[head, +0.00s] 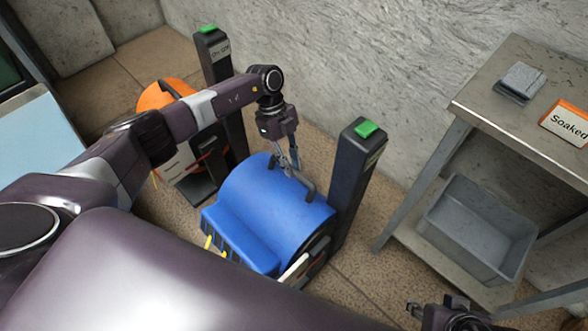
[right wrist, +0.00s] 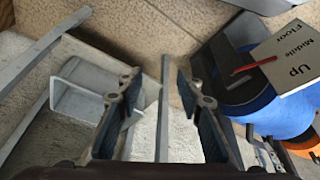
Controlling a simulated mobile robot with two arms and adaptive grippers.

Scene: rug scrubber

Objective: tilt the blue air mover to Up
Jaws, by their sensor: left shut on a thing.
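The blue air mover (head: 262,212) stands on the floor in the middle of the head view, with a dark handle bar on its top. My left gripper (head: 289,166) is shut on that handle from above. In the right wrist view the blue air mover (right wrist: 275,115) shows at the right, with a plate (right wrist: 290,50) reading Up, Middle, Floor. A red pointer (right wrist: 255,65) ends near Up and Middle; I cannot tell which it marks. My right gripper (right wrist: 158,85) is open and empty, apart from the air mover; part of it shows in the head view (head: 447,314).
An orange machine (head: 165,95) stands behind left. Dark posts with green tops (head: 367,129) (head: 208,29) stand close to the machines, near the wall. A metal table (head: 510,75) stands at the right, with a grey bin (head: 480,230) on its lower shelf.

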